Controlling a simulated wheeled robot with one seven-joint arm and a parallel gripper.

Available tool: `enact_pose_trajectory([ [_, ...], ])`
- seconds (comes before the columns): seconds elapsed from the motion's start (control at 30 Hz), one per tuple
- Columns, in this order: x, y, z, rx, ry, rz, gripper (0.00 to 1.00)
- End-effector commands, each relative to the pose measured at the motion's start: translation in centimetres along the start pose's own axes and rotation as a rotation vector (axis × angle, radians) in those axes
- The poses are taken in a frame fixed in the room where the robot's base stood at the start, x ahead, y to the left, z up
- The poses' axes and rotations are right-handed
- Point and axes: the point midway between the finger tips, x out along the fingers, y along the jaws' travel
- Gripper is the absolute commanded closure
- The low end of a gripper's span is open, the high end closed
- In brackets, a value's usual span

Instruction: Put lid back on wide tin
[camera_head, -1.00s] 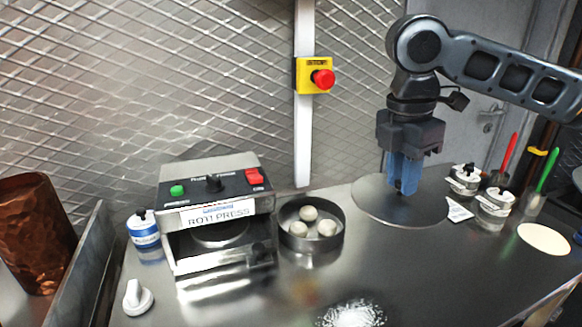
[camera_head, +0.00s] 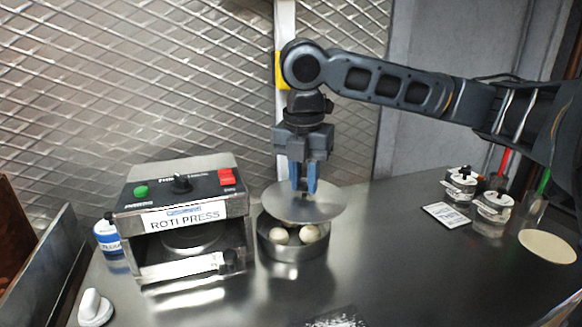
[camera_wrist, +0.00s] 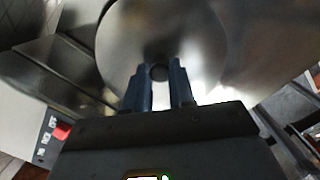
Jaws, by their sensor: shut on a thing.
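The wide tin (camera_head: 291,250) is a low round metal tin on the counter, just right of the roti press. Pale dough balls (camera_head: 296,234) show inside it. The lid (camera_head: 325,203) is a flat metal disc held above the tin, covering the back of its opening from the head view and apart from the front rim. My gripper (camera_head: 304,190) is shut on the lid's small knob, which shows between the fingers in the wrist view (camera_wrist: 159,72). The lid (camera_wrist: 112,45) fills the middle of that view and hides the tin.
The roti press (camera_head: 185,220) stands close on the left of the tin. Small jars (camera_head: 460,184), a white card (camera_head: 446,215) and a pale disc (camera_head: 547,246) lie at right.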

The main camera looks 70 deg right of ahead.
Motion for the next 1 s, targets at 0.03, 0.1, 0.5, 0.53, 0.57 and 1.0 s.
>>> enact_pose_trajectory([
  [0.03, -0.1, 0.4, 0.3, -0.071, 0.0, 0.008, 1.0],
  [0.1, 0.0, 0.9, 0.7, -0.175, -0.003, 0.02, 1.0],
  [0.5, 0.4, 2.3, 1.7, -0.448, -0.019, 0.048, 1.0],
  [0.53, 0.5, 2.3, 1.7, -0.45, -0.019, 0.048, 1.0],
  [0.57, 0.6, 2.3, 1.7, -0.451, -0.019, 0.048, 1.0],
  [1.0, 3.8, 2.2, 1.4, -0.447, -0.02, 0.048, 1.0],
])
